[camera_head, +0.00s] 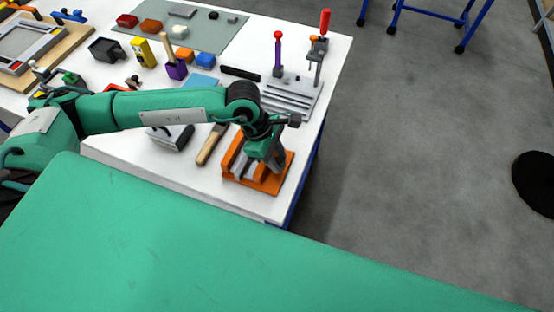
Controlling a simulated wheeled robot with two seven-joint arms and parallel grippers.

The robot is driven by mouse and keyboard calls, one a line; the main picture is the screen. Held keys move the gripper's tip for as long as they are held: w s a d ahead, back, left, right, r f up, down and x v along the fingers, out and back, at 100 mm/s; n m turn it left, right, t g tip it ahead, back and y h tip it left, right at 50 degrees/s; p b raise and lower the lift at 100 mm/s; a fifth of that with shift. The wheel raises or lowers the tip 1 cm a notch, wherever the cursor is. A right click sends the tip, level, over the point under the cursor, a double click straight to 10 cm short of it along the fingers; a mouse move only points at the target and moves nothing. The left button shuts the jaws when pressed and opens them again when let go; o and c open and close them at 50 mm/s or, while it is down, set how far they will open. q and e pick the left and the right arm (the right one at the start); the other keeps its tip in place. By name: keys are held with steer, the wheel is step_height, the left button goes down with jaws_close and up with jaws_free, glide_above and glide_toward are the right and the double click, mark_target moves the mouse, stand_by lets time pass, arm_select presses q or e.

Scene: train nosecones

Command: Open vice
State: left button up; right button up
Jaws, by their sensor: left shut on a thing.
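The orange vice (270,183) sits near the front right corner of the white table, with a grey part between its orange blocks. My left arm reaches across the table from the left. My left gripper (272,161) points down over the vice and is shut on a part of it. The wrist and fingers cover much of the vice, so the exact part held and the jaw gap are hidden. My right gripper is out of view.
A wooden-handled tool (209,148) lies just left of the vice. A grey clamp fixture (290,94) with red-topped levers stands behind it. Blocks and small parts fill the back of the white table (190,178). The table's right edge is close to the vice.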

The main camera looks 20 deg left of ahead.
arm_select(q)
steer(key=n+t+b, duration=0.1)
steer(key=n+b, duration=0.3)
steer(key=b, duration=0.1)
steer(key=shift+s+f+n+t, duration=0.15)
steer(key=shift+f+n+t, duration=0.15)
steer(key=shift+f+t, duration=0.1)
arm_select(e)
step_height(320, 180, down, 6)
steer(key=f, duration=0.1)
arm_select(q)
steer(key=n+b, duration=0.1)
steer(key=b, duration=0.1)
steer(key=n+t+b, duration=0.1)
steer(key=b, duration=0.1)
steer(key=shift+d+r+n+y, duration=0.1)
steer(key=shift+r+n+y, duration=0.1)
steer(key=shift+n+y, duration=0.15)
steer(key=shift+n+b, duration=0.4)
steer(key=shift+n, duration=0.15)
steer(key=shift+r+y, duration=0.15)
steer(key=shift+y, duration=0.1)
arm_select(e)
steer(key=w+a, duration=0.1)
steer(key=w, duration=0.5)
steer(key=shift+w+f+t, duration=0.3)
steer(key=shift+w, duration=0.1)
arm_select(q)
steer(key=shift+s, duration=0.1)
